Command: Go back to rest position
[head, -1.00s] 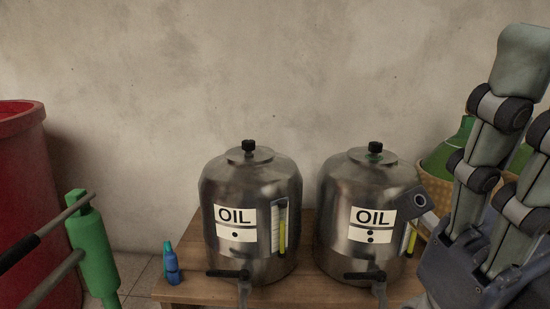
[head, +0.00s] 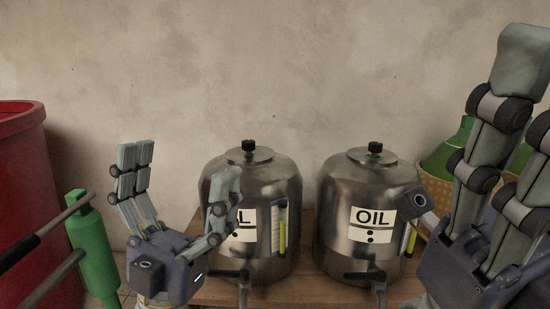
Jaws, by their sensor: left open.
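My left gripper (head: 181,162) is raised at the lower left of the head view, in front of the left oil drum. Its fingers stand apart and nothing is between them. My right gripper (head: 508,90) shows large at the right edge with its fingers pointing up. It is cut off by the frame, so I cannot tell whether it is open or shut. I see nothing held in it.
Two steel oil drums, left (head: 262,190) and right (head: 345,190), stand on a wooden bench (head: 305,291) by the wall. A red bin (head: 22,190) and a green cylinder (head: 93,250) are at left. Green bottles (head: 445,150) in wicker stand behind my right gripper.

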